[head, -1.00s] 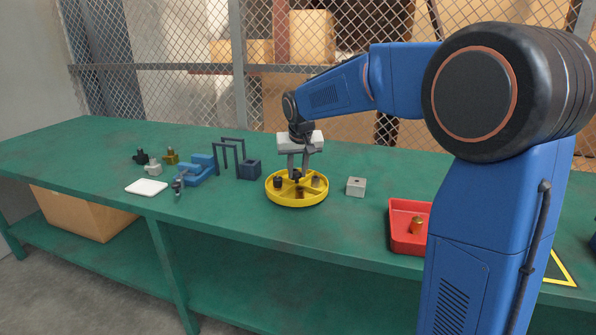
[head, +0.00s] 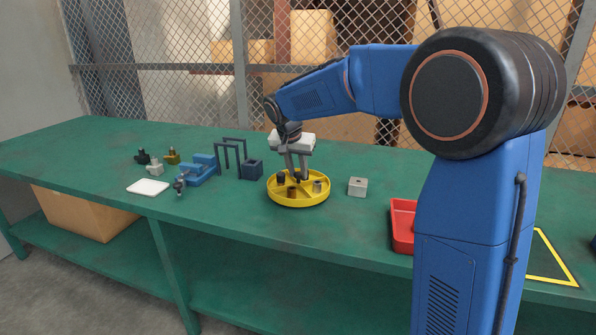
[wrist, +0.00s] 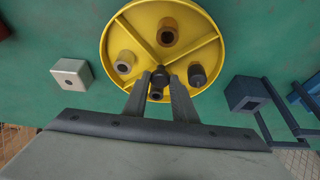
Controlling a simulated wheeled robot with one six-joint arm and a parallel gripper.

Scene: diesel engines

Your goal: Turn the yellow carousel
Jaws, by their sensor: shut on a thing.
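The yellow carousel (head: 298,203) is a round, rimmed tray with dividers, standing on the green bench. It also shows in the wrist view (wrist: 188,16), with small cylinders in its compartments: a brown one (wrist: 167,32), a pale grey one (wrist: 125,62) and a dark one (wrist: 197,75). A dark central knob (wrist: 160,76) stands where the dividers meet. My gripper (head: 299,179) reaches down into the carousel from above. In the wrist view its fingers (wrist: 157,84) are on both sides of the knob, shut on it. The exact contact is partly hidden.
A light grey block (head: 357,187) stands right of the carousel, and a dark blue box (head: 251,169) and a dark frame (head: 230,150) stand left. A red tray (head: 402,225) is partly hidden by my arm. A white plate (head: 148,187) lies farther left.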

